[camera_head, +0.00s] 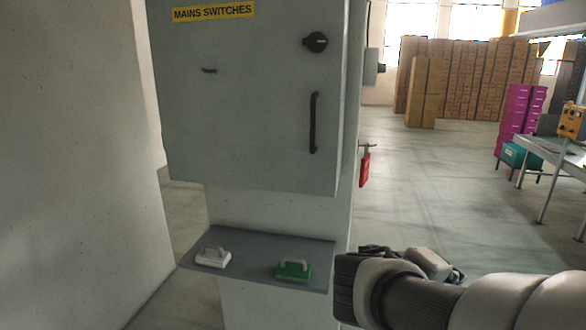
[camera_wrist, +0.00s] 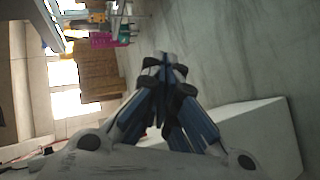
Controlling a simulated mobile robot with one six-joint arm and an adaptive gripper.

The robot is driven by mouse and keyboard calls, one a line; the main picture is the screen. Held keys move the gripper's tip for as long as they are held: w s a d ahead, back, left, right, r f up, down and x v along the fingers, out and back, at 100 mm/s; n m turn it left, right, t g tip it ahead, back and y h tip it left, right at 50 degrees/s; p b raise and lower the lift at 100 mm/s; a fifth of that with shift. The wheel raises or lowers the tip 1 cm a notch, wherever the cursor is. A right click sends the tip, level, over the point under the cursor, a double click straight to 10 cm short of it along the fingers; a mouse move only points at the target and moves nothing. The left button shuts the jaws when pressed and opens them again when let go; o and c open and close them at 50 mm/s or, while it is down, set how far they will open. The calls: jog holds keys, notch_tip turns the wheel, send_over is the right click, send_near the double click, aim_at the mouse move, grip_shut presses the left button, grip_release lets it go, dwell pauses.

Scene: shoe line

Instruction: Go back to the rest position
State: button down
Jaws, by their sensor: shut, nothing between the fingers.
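My gripper (camera_wrist: 165,72) is shut and empty in the wrist view, its two blue-and-black fingers meeting at the tips. In the head view my arm reaches in from the lower right, and its end is beside the right edge of the grey shelf (camera_head: 255,249). The fingers are mostly hidden there by the wrist. A white block with a handle (camera_head: 213,258) and a green block with a handle (camera_head: 293,270) lie on the shelf, apart from each other. My gripper touches nothing that I can see.
A grey cabinet (camera_head: 250,120) marked "MAINS SWITCHES" stands above the shelf, with a black knob and a handle. A red tag-like piece (camera_head: 364,169) hangs at its right side. A pale wall (camera_head: 70,150) is close on the left. Open floor (camera_head: 435,190) lies to the right.

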jog(key=s+a+f+m+g+y, duration=0.1)
jog(key=s+f+m+g+y, duration=0.15)
jog(key=s, duration=0.45)
jog(key=s+a+f+m+g+y, duration=0.1)
jog(key=s+a+f+y, duration=0.15)
jog(key=s, duration=0.35)
jog(key=s+a+f+y, duration=0.1)
jog(key=s+a+y, duration=0.2)
jog(key=a, duration=0.2)
jog(key=s+a+f+m+t+y, duration=0.1)
jog(key=s+a+f+y, duration=0.1)
jog(key=a, duration=0.3)
jog(key=shift+s+a+y, duration=0.3)
jog(key=shift+s+y, duration=0.25)
jog(key=shift+y, duration=0.05)
